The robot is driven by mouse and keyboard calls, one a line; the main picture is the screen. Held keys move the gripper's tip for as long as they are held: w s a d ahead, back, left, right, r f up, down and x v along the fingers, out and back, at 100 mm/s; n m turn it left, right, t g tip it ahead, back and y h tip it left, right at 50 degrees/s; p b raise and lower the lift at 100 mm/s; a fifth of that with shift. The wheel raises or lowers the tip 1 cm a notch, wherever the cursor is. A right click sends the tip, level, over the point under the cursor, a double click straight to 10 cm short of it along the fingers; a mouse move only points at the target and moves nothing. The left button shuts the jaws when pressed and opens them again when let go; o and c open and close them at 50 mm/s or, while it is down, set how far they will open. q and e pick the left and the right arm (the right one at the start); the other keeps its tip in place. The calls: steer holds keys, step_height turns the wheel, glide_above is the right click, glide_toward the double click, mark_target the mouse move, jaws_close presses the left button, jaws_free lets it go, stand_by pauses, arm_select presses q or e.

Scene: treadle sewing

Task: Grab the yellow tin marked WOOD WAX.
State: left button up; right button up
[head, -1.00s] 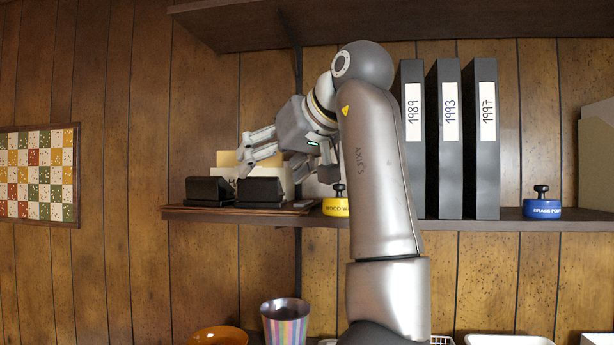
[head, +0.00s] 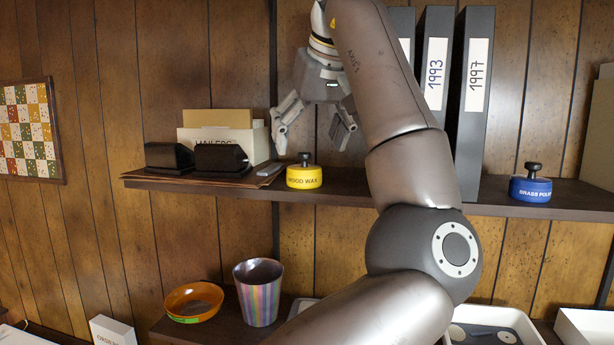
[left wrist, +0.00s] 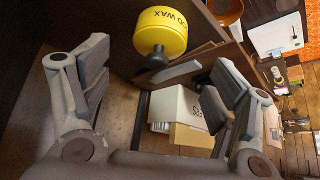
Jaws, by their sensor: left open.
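The yellow tin marked WOOD WAX (head: 304,178) stands upright on the upper shelf, with a dark knob on its lid. My left gripper (head: 312,140) is open and empty, pointing down above the tin in the head view, apart from it. In the left wrist view the tin (left wrist: 162,33) shows beyond the spread fingers of the left gripper (left wrist: 160,88), near the top middle. Its knob points toward the wrist camera. My right gripper is not in view.
A white box of cards (head: 256,140) and two black stands (head: 221,158) are left of the tin. Black binders (head: 473,90) stand to the right behind my arm, and a blue BRASS POLISH tin (head: 530,187) farther right. A striped cup (head: 259,293) stands below.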

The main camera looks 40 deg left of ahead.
mark_target(307, 156)
arm_select(q)
steer(key=shift+w+a+f, duration=0.25)
steer(key=shift+a+f, duration=0.45)
steer(key=shift+a, duration=0.05)
steer(key=shift+w+d+f, duration=0.15)
steer(key=shift+w+d, duration=0.05)
steer(key=shift+w, duration=0.15)
steer(key=shift+w+f+p, duration=0.1)
steer(key=shift+f+p, duration=0.7)
steer(key=shift+f, duration=0.1)
steer(key=shift+a+f+p, duration=0.3)
steer(key=shift+a+f, duration=0.55)
steer(key=shift+w+a+f, duration=0.1)
steer(key=shift+a+f, duration=0.1)
steer(key=shift+f, duration=0.05)
steer(key=shift+w, duration=0.1)
steer(key=shift+d, duration=0.2)
steer(key=shift+c, duration=2)
steer(key=c, duration=0.7)
steer(key=shift+c, duration=0.4)
arm_select(e)
steer(key=shift+a+r, duration=0.8)
steer(key=shift+r, duration=0.2)
